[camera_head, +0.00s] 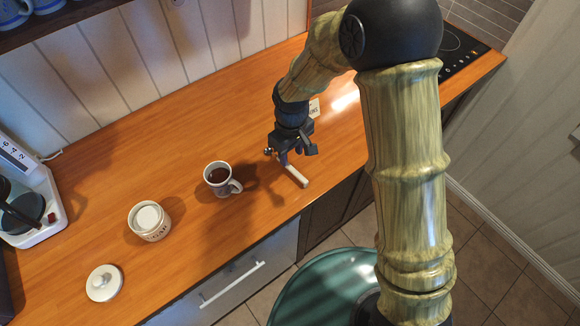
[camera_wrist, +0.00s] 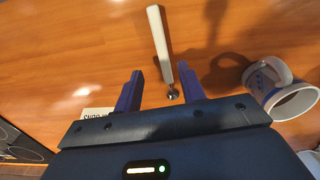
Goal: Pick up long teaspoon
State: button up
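The long teaspoon (camera_wrist: 158,35) lies on the wooden counter with a pale handle and a small metal end. In the head view its pale handle (camera_head: 297,176) shows near the counter's front edge, just below my gripper (camera_head: 283,157); its metal end is hidden there. In the wrist view my gripper (camera_wrist: 160,68) has its two blue fingers spread apart. The spoon's metal end and lower handle show in the gap between them, and the fingers do not appear to touch it. The height of my fingers above the counter is hard to tell.
A mug (camera_head: 220,178) of dark liquid stands left of my gripper; it is close on the right in the wrist view (camera_wrist: 280,90). Farther left are a jar (camera_head: 149,222), a lid (camera_head: 104,283) and a coffee machine (camera_head: 30,205). A cooktop (camera_head: 460,48) is at the right.

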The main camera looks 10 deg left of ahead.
aim_at(290, 167)
jog(key=f, duration=0.1)
jog(key=f+p, duration=0.1)
jog(key=f, duration=0.2)
jog(key=shift+s+a, duration=0.15)
jog(key=shift+s, duration=0.15)
jog(key=shift+f, duration=0.55)
jog(key=shift+w, duration=0.1)
jog(key=shift+c, duration=0.4)
grip_shut()
